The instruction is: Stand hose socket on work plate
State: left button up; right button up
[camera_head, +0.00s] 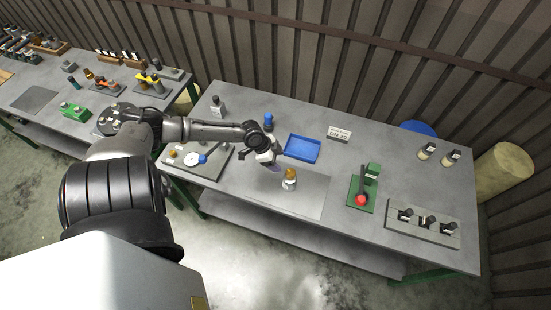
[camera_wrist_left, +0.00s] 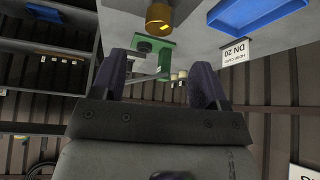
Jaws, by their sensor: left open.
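A brass-topped fitting with a pale grey lower part, which looks like the hose socket (camera_head: 290,177), stands upright near the left end of the darker grey work plate (camera_head: 312,200). In the left wrist view the brass hose socket (camera_wrist_left: 160,17) shows at the top edge, partly cut off. My left gripper (camera_head: 275,166) is just to the left of the socket and above the table. Its two fingers (camera_wrist_left: 160,82) are apart with nothing between them, and the socket lies beyond their tips. My right gripper is not in view.
A blue tray (camera_head: 302,148) lies behind the plate, with a DN 20 sign (camera_head: 339,133) beside it. A green press-like device with a red knob (camera_head: 361,200) stands to the right. A grey fixture block (camera_head: 423,226) is at the far right. A grey board (camera_head: 216,161) with parts lies left.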

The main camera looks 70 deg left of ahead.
pick_arm(q)
jog(key=s+d+f+g, duration=0.1)
jog(key=s+d, duration=0.3)
jog(key=d, duration=0.5)
jog(key=s+d+g, duration=0.1)
jog(key=s+d, duration=0.3)
jog(key=d, duration=0.6)
jog(key=s+d+r+n+y, duration=0.2)
jog(key=s+d+r+n, duration=0.2)
jog(key=d+r, duration=0.4)
notch_tip(320, 180, up, 2)
jog(key=shift+s+d+r+y, duration=0.15)
jog(key=shift+s+d+y, duration=0.2)
jog(key=shift+s, duration=0.35)
